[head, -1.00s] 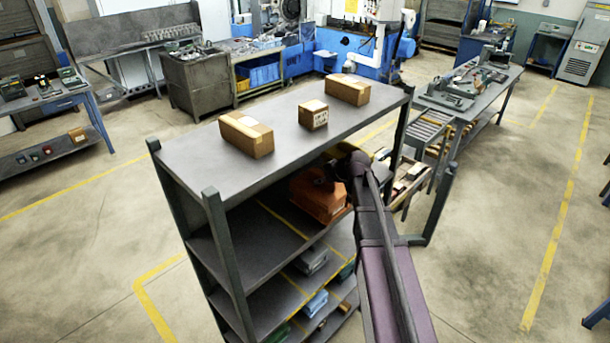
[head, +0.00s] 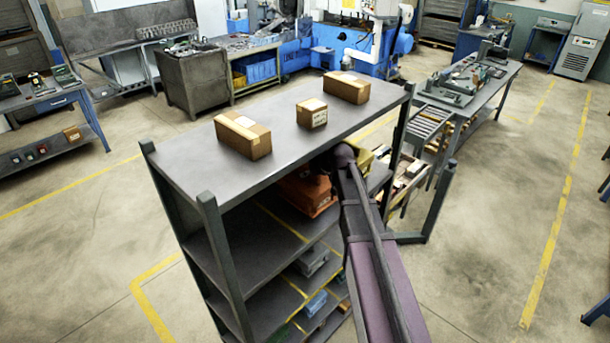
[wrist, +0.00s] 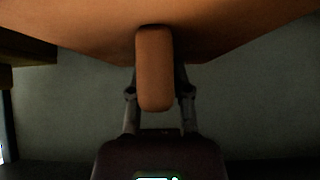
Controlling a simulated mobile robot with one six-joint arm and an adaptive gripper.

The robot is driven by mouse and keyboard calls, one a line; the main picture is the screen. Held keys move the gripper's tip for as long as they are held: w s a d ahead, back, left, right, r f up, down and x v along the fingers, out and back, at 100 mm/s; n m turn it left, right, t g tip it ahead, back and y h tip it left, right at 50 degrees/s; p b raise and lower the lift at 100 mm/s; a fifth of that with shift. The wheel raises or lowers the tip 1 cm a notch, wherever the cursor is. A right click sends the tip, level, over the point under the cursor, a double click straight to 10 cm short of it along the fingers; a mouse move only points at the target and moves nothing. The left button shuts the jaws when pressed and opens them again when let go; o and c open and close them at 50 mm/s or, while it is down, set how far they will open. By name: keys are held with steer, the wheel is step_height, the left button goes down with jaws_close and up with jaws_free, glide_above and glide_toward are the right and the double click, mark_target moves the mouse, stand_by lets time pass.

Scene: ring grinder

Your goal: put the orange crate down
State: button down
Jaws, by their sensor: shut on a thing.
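The orange crate (head: 306,194) is inside the rack, at the level of the shelf below the top board, partly hidden by the top board and my arm. In the wrist view the crate (wrist: 235,25) fills the upper part, and its orange handle (wrist: 155,75) sits between the fingers of my gripper (wrist: 155,85). My gripper is shut on this handle. In the head view the gripper is hidden behind my arm and the top board. I cannot tell whether the crate's underside touches the shelf (head: 250,240).
The rack's top board (head: 200,165) bears several brown boxes (head: 243,136) close above my arm. A yellow container (head: 380,168) stands right of the crate. Rack posts (head: 225,265) bound the shelf. The shelf left of the crate is bare. Lower shelves hold bins (head: 312,260).

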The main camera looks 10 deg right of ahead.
steer(key=shift+s+a+f+b, duration=0.2)
steer(key=shift+f+b, duration=0.15)
steer(key=shift+f, duration=0.35)
steer(key=c, duration=0.6)
jaws_free()
steer(key=shift+o, duration=0.2)
steer(key=shift+r, duration=0.2)
steer(key=shift+s+d+r+p, duration=0.2)
steer(key=shift+s+r+p, duration=0.05)
steer(key=shift+r+p, duration=0.2)
glide_toward(326, 195)
steer(key=x, duration=0.4)
steer(key=shift+a, duration=0.1)
